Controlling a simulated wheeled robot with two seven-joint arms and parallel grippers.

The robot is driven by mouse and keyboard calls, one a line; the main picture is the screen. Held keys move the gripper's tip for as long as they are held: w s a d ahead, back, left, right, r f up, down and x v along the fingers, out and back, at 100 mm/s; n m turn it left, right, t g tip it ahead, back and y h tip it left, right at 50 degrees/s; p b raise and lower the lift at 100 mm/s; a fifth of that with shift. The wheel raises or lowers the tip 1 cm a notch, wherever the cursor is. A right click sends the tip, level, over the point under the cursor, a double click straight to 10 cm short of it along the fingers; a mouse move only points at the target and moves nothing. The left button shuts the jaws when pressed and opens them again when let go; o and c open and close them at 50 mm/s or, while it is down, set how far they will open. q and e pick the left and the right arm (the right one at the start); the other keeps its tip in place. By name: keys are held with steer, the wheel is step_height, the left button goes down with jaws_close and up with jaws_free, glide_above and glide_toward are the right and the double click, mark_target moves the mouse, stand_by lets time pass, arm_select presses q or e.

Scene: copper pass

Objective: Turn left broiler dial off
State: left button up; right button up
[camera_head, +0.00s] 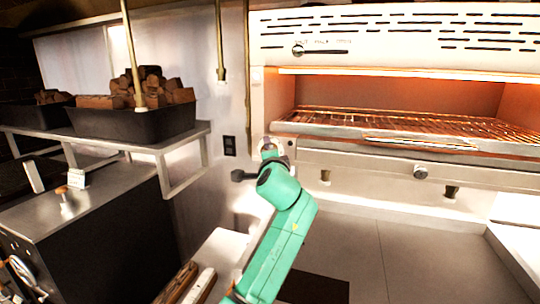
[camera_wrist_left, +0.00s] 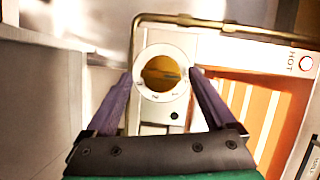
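The left broiler dial (camera_wrist_left: 162,74) is a white marked disc with a brass-coloured knob, seen face-on in the left wrist view. My left gripper (camera_wrist_left: 161,80) is open, with one purple finger on each side of the dial in the picture. I cannot tell whether the fingers touch it. In the head view my green left arm reaches up to the lower left corner of the broiler (camera_head: 285,100), and my left gripper (camera_head: 269,150) is mostly hidden at its end. The dial is not clear there. My right gripper is in neither view.
The glowing broiler rack (camera_head: 400,125) is just right of the arm. A brass pipe (camera_wrist_left: 215,25) runs above and beside the dial in the wrist view. A shelf (camera_head: 180,140) with a black bin (camera_head: 130,120) of wood is at left. The steel counter below is partly clear.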

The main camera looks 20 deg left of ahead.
arm_select(q)
steer(key=b+v, duration=0.5)
steer(key=v, duration=0.9)
steer(key=shift+s, duration=0.3)
